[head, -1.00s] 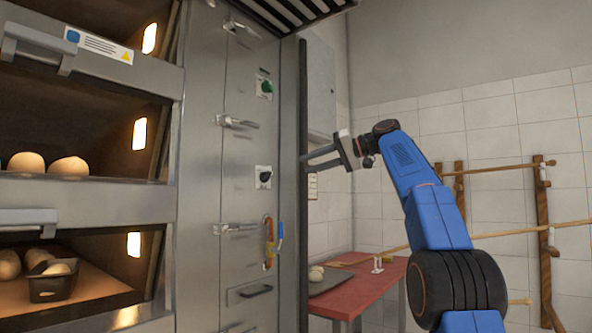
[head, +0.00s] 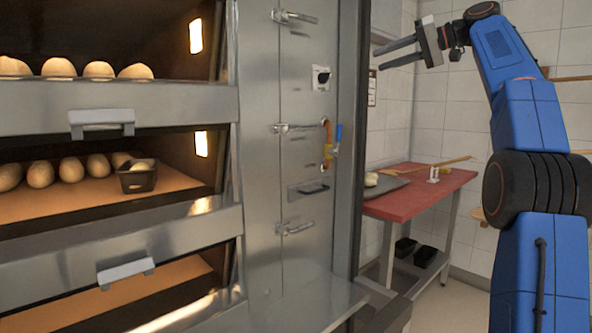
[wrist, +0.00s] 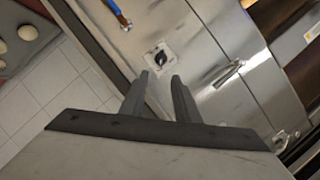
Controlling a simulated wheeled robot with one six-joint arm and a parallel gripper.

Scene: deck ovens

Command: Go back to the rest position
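My gripper (head: 396,52) is raised at the upper right of the head view, on my blue arm. Its two fingers point left and stand apart with nothing between them. In the wrist view my gripper (wrist: 158,80) also shows two separate dark fingers, with the steel oven front and a black knob (wrist: 224,73) beyond them. The fingers touch nothing that I can see.
Deck ovens (head: 110,105) with bread fill the left; a dark tin (head: 137,181) holds dough in the middle deck. The steel control panel (head: 300,150) stands beside them. A red table (head: 440,183) is behind, with dark tins (head: 425,256) below. Wooden racks are partly hidden behind my arm.

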